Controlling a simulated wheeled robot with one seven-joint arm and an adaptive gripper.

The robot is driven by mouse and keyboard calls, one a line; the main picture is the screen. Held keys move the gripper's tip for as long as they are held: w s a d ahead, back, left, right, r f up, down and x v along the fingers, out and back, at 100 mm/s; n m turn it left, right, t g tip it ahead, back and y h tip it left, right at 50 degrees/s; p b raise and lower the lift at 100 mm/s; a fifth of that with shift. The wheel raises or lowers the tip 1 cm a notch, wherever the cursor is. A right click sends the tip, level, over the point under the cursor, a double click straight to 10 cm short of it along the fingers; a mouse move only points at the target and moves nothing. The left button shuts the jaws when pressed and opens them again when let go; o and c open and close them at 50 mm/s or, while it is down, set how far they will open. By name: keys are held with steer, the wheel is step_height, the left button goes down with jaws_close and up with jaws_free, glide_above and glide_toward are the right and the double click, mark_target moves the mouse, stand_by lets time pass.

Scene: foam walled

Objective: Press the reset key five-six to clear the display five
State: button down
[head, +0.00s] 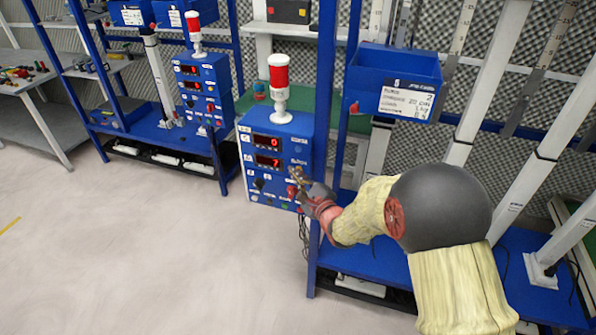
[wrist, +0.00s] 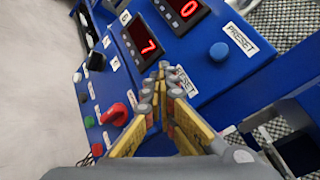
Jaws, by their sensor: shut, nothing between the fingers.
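A blue control box (head: 262,165) carries two red-digit displays. The upper display (head: 268,142) reads 0 and the lower display (head: 268,161) reads 7; in the wrist view they are the 0 display (wrist: 182,14) and the 7 display (wrist: 145,45). A blue round button (wrist: 219,51) sits beside the 0 display, next to a PRESET label (wrist: 241,38). My gripper (head: 297,173) is shut and empty at the panel's right side. In the wrist view its fingertips (wrist: 164,72) are beside the 7 display, over a partly covered label (wrist: 186,82). Any key under them is hidden; contact is unclear.
A red knob (wrist: 114,114) and several small buttons lie lower on the panel. A red-and-white signal lamp (head: 279,88) stands on the box. A similar box (head: 203,85) stands further back left. A blue bin (head: 396,75) hangs at right. The floor at left is clear.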

steer(key=shift+s+a, duration=0.25)
steer(key=shift+s, duration=0.6)
steer(key=s, duration=0.1)
steer(key=s+a, duration=0.1)
steer(key=s, duration=0.2)
steer(key=shift+s+a, duration=0.35)
steer(key=shift+a, duration=0.05)
stand_by(0.7)
